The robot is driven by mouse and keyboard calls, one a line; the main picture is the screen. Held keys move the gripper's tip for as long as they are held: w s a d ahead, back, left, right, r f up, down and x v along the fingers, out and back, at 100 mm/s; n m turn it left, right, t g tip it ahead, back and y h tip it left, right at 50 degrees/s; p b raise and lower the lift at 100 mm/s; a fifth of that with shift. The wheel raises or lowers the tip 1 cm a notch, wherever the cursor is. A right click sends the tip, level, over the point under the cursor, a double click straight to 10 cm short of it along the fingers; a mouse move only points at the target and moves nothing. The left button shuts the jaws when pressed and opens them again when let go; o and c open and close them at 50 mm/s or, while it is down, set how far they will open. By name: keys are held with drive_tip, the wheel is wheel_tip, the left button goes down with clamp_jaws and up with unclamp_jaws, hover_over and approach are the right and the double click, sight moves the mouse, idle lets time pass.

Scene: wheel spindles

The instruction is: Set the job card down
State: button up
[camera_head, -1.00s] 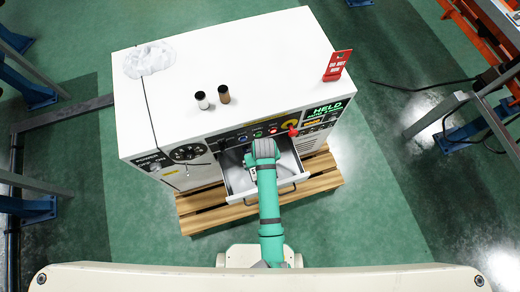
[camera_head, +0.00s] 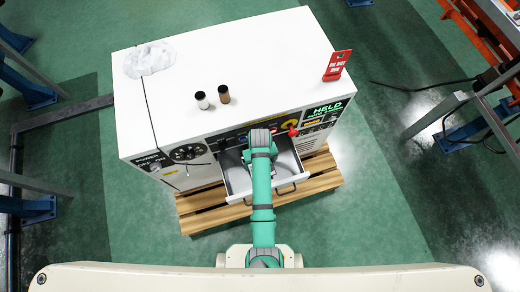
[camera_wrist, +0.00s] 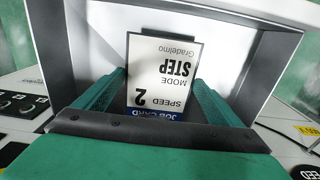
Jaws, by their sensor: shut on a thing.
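The job card (camera_wrist: 162,72) is a white card with a dark border and a blue strip, and its print appears upside down in the wrist view. My gripper (camera_wrist: 160,84) is shut on it, one green finger on each side. The open drawer (camera_head: 238,182) of the white machine shows below my arm in the head view. Its grey walls (camera_wrist: 55,45) surround the card in the wrist view. I cannot tell whether the card touches the drawer floor. In the head view my wrist hides the card and fingertips.
The white machine (camera_head: 225,60) stands on a wooden pallet (camera_head: 205,215). A control panel (camera_head: 260,135) lies just above the drawer.

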drive_tip(key=shift+f, duration=0.25)
drive_tip(key=o, duration=1)
wheel_tip(320, 180, up, 13)
drive_tip(key=s+d+f+t+h, duration=0.1)
drive_tip(key=s+d+f+t, duration=0.2)
drive_tip(key=s+d+t, duration=0.5)
drive_tip(key=s+a+r+m+t, duration=0.1)
drive_tip(key=s+a+r+t, duration=0.1)
drive_tip(key=s+r, duration=0.3)
drive_tip(key=s+a+r+m+t, duration=0.1)
drive_tip(key=s+a+r+t, duration=0.2)
drive_tip(key=r, duration=0.7)
drive_tip(key=s+a+r+m+t+y, duration=0.1)
drive_tip(key=s+a+r+t, duration=0.1)
drive_tip(key=s+r, duration=0.5)
drive_tip(key=shift+s+a+r+m, duration=0.35)
drive_tip(key=shift+a+r, duration=0.1)
drive_tip(key=shift+r, duration=0.1)
